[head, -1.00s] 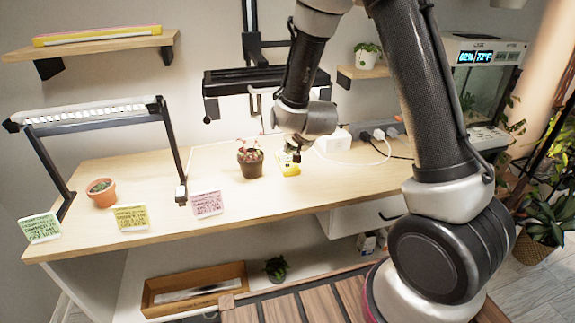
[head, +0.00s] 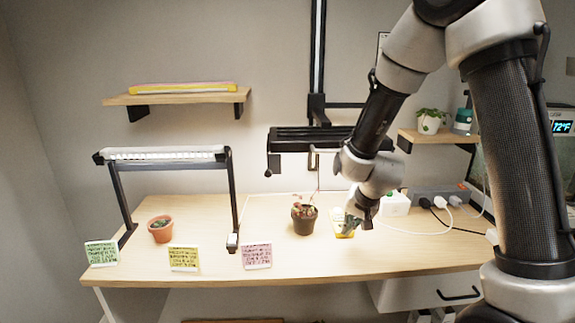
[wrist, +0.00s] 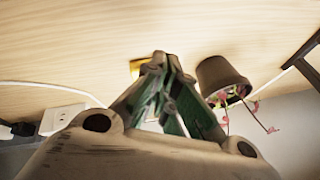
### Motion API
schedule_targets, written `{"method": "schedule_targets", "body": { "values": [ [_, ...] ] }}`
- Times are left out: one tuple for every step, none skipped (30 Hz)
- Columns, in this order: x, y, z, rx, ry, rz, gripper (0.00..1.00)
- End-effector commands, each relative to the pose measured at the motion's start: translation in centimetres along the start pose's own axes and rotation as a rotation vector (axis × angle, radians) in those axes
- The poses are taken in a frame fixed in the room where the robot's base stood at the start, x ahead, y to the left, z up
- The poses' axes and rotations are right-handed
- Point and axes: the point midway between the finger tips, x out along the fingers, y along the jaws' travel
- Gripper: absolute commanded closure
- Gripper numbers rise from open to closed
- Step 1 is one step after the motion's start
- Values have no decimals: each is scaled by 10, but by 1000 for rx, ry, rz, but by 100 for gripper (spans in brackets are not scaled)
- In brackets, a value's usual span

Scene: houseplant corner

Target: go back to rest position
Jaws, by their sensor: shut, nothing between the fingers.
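My gripper (head: 350,224) is over the wooden table (head: 300,270), just above a small yellow thing (head: 338,234) lying on it. In the wrist view my gripper (wrist: 162,62) has its green-sided fingers together with nothing between them, and part of the yellow thing (wrist: 137,66) shows behind the fingertips. A dark brown pot with a reddish plant (head: 304,218) stands upright just left of my gripper, with a gap between; it also shows in the wrist view (wrist: 220,78). I cannot tell whether the fingertips touch the yellow thing.
A power strip with a white plug block (head: 396,204) and cables lies to the right. A black-framed grow light (head: 168,154) stands over a terracotta pot (head: 160,231) at the left. Several note cards (head: 184,259) stand along the front edge. A dark bar (head: 310,140) is mounted behind.

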Motion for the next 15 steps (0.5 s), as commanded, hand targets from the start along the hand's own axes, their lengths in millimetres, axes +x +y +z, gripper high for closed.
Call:
{"method": "schedule_targets", "body": {
  "values": [
    [-13, 4, 12, -55, -58, 12, 100],
    [-22, 8, 20, -89, -94, 21, 100],
    [-36, 14, 29, -135, -139, 31, 100],
    [-47, 19, 35, -167, -170, 38, 100],
    [-59, 24, 40, -198, -198, 45, 100],
    [-75, 31, 46, -235, -229, 52, 100],
    [-88, 37, 50, -260, -249, 57, 100],
    [-100, 42, 54, -287, -269, 63, 100],
    [-119, 51, 58, -318, -291, 71, 100],
    [-133, 58, 61, -343, -304, 77, 100],
    [-148, 65, 65, -365, -317, 83, 100],
    [-168, 75, 70, -392, -330, 93, 100],
    [-184, 83, 73, -413, -334, 100, 100],
    [-198, 91, 77, -429, -338, 108, 100],
    [-218, 102, 82, -446, -335, 118, 100]
  ]
}}
